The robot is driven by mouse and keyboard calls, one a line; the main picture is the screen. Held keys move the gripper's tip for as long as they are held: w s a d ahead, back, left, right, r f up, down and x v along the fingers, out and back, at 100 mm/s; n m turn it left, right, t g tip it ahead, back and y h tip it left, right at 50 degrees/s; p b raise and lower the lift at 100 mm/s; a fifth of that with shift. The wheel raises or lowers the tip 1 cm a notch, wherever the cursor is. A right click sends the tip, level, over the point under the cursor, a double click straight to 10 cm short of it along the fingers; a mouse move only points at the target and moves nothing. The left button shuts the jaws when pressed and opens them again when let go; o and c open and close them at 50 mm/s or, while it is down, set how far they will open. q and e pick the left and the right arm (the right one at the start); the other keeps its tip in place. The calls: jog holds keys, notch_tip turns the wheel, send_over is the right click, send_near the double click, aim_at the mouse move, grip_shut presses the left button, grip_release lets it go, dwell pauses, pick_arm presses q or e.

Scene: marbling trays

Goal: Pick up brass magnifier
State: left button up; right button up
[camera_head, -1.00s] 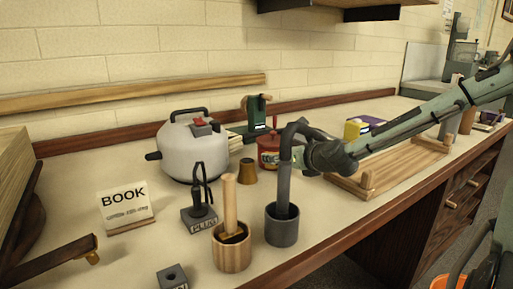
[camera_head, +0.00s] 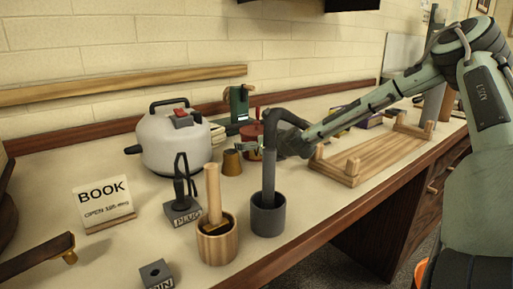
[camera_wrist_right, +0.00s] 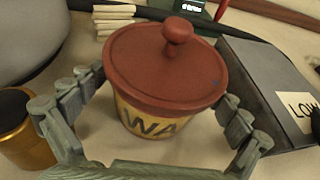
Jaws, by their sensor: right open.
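In the right wrist view, a brass cylinder with a black top (camera_wrist_right: 22,130) stands at the lower left, outside my fingers. My right gripper (camera_wrist_right: 160,95) is open, its fingers spread either side of a red-lidded jar (camera_wrist_right: 150,75) marked "WA". I cannot tell whether they touch it. In the head view the gripper is partly hidden behind its dark wrist. My left gripper is not in view.
A white pot (camera_head: 175,140), a plug stand (camera_head: 183,212), a wooden cup (camera_head: 217,245) and a dark cup (camera_head: 268,218) crowd the bench near the brass cylinder. A wooden rack (camera_head: 350,168) is to the right. A grey box (camera_wrist_right: 270,90) labelled "LOW" stands right of the jar.

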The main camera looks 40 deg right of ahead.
jog(key=c, duration=1.6)
jog(key=shift+w+r, duration=0.1)
jog(key=shift+r, duration=0.1)
jog(key=shift+c, duration=0.4)
